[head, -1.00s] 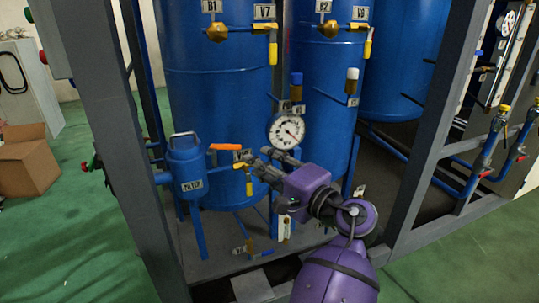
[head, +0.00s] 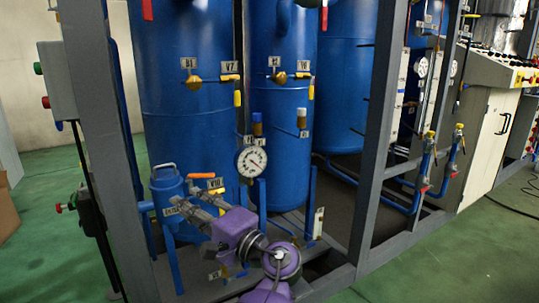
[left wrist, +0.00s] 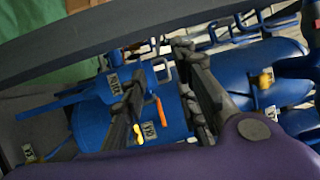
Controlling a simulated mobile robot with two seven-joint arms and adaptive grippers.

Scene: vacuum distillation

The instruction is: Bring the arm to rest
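My left gripper (head: 190,198) reaches up from the purple left arm in the head view, in front of the blue vessels. In the left wrist view its two dark fingers (left wrist: 162,95) stand well apart. I see nothing held between them. An orange valve handle (head: 201,175) shows just above the gripper in the head view, and it appears between the fingers in the left wrist view (left wrist: 160,108). I cannot tell how far behind the fingers it lies. My right gripper is in neither view.
A small blue pot (head: 166,186) stands left of the gripper, and a round pressure gauge (head: 251,161) is to its right. A grey frame post (head: 104,130) rises at the left. Tall blue vessels (head: 185,130) fill the back. Green floor (head: 420,265) is open at the lower right.

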